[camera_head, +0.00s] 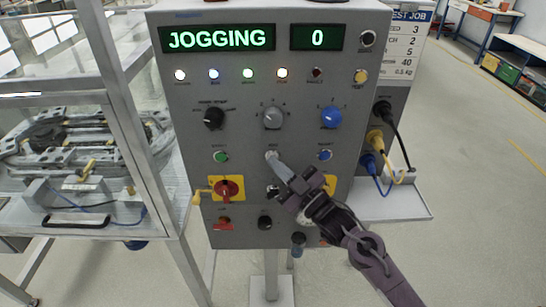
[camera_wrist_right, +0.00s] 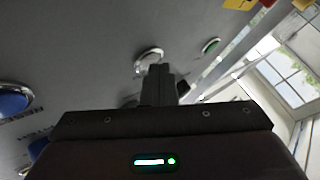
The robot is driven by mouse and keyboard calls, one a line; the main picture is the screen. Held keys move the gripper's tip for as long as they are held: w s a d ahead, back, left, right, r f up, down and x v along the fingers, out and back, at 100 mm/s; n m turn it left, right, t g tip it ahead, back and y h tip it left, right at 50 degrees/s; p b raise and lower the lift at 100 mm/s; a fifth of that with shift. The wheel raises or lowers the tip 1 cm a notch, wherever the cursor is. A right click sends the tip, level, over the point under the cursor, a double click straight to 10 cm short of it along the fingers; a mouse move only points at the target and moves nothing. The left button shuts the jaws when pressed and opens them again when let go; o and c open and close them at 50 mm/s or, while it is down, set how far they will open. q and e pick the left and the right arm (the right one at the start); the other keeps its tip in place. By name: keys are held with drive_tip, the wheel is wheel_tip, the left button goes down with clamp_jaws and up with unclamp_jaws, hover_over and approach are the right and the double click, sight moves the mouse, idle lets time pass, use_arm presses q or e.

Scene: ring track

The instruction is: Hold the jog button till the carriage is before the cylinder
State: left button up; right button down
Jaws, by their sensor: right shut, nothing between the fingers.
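The grey control panel (camera_head: 245,135) faces me, and its green display (camera_head: 217,38) reads JOGGING. My right gripper (camera_head: 276,162) is shut and empty, with its fingertips at the pale jog button in the middle of the panel. The tips mostly cover the button in the head view. In the right wrist view the button's bright round rim (camera_wrist_right: 148,57) shows just beyond the shut fingers (camera_wrist_right: 159,80); contact looks likely. The ring track (camera_head: 65,140) lies inside the clear enclosure at the left. I cannot tell the carriage or the cylinder apart there. My left gripper is not in view.
A second display (camera_head: 317,38) reads 0. A green button (camera_head: 221,157) and a blue button (camera_head: 324,155) flank the jog button. A red-and-yellow switch (camera_head: 228,188) sits below left. Cables (camera_head: 385,165) plug into the panel's right side.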

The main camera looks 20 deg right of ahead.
drive_tip(key=shift+s, duration=0.1)
idle(0.5)
drive_tip(key=shift+s+a+p, duration=0.2)
drive_tip(key=shift+s+p, duration=0.15)
drive_tip(key=shift+s, duration=0.35)
drive_tip(key=s+p, duration=0.1)
drive_tip(key=s, duration=0.1)
drive_tip(key=s+a, duration=0.1)
drive_tip(key=s, duration=0.1)
drive_tip(key=shift+s+a+p, duration=0.2)
drive_tip(key=shift+s+p, duration=0.2)
